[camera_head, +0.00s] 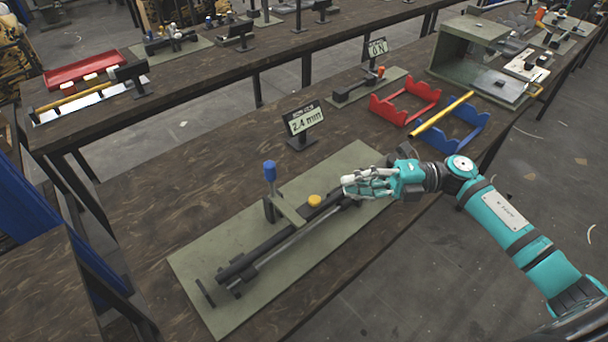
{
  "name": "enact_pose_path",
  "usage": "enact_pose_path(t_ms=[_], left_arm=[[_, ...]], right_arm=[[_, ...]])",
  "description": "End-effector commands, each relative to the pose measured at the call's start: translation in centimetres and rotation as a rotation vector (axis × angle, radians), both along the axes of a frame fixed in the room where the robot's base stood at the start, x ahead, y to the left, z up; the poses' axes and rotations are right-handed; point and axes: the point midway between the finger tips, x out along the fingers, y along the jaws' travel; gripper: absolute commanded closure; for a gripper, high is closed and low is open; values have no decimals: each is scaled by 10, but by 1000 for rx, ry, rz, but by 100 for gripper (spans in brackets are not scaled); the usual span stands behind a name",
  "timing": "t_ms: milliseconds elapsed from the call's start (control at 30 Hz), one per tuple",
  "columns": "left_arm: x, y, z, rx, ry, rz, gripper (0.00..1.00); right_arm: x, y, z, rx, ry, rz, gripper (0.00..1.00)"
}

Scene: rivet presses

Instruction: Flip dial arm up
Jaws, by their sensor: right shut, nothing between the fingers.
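The rivet press fixture lies on a grey-green plate (220,310) on the near workbench. It has a long dark bar (272,248) running from lower left to upper right. A post with a blue knob (269,171) stands upright near the bar's middle, and a yellow round knob (314,201) sits on the bar. I cannot tell which part is the dial arm. My right gripper (350,186) is shut and empty at the upper-right end of the bar; whether it touches is unclear. It hides that end. My left gripper is not in view.
A small display (305,121) reading 2.4 mm stands behind the plate. Red (405,102) and blue (452,130) cradles, a yellow rod (440,115) and a green box housing (465,50) stand farther right. Bare bench top lies left of the plate.

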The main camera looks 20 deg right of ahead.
Motion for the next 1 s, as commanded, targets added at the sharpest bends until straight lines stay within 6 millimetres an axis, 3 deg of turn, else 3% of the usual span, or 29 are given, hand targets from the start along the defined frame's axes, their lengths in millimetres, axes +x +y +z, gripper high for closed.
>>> enact_pose_path(t_ms=[167,533,733,1000], left_arm=[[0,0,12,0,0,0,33],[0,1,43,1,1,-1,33],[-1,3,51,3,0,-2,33],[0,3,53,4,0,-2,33]], right_arm=[[5,22,4,4,-1,2,100],[24,98,5,6,-1,1,100],[49,111,2,4,-1,-1,100],[57,117,-1,1,1,1,100]])
